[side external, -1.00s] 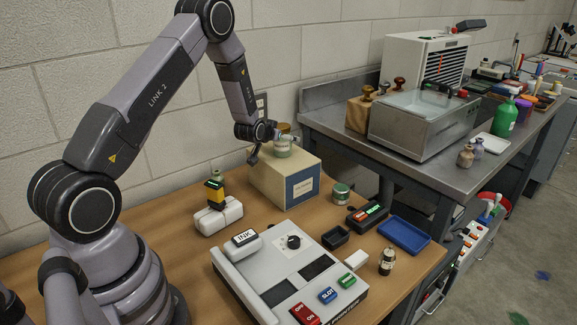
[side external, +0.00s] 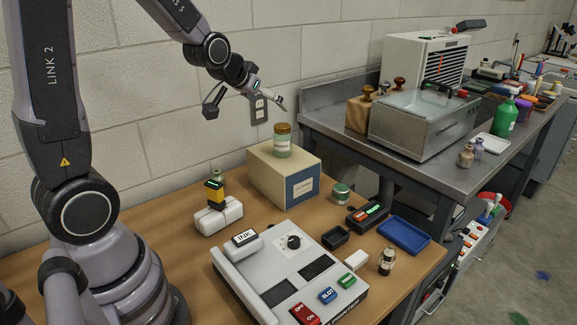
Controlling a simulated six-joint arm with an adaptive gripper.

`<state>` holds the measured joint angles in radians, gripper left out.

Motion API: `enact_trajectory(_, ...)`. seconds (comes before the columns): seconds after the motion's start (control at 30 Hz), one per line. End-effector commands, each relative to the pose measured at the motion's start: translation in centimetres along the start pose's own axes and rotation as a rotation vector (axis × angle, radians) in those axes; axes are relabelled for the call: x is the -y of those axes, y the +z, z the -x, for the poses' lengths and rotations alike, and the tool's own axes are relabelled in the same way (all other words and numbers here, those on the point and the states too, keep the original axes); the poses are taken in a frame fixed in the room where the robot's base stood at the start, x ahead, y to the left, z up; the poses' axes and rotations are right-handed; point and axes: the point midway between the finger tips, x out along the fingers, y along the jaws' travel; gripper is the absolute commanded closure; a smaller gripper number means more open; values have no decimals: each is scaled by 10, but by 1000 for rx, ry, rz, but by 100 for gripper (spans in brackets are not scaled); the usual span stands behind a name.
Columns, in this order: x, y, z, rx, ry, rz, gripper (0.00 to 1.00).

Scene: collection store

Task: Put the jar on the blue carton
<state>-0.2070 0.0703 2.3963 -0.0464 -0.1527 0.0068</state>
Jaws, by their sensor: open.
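A jar (side external: 282,142) with pale green contents and a brown-gold lid stands upright on top of the carton (side external: 267,178). The carton is cream on its top and long side, with a blue end face that bears a white label. My gripper (side external: 246,109) is open and empty, above and to the left of the jar and apart from it, in front of the wall. Its fingers are spread wide.
A white printer (side external: 290,270) takes up the front of the wooden table. A metal bench is behind.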

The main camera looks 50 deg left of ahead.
Motion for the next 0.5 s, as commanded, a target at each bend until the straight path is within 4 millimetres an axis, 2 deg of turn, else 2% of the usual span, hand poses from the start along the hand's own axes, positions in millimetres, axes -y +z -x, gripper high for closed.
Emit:
enact_trajectory(0.03, -11, 1, 32, 20, 25, -23, 14)
enact_trajectory(0.1, -22, 13, 72, 75, 54, -55, 14)
enact_trajectory(0.2, -32, 38, 127, 155, 87, -102, 14)
enact_trajectory(0.3, -34, 67, 172, 224, 109, -145, 14)
enact_trajectory(0.4, -32, 93, 204, 278, 121, -176, 14)
enact_trajectory(0.5, -28, 110, 222, 315, 127, -195, 14)
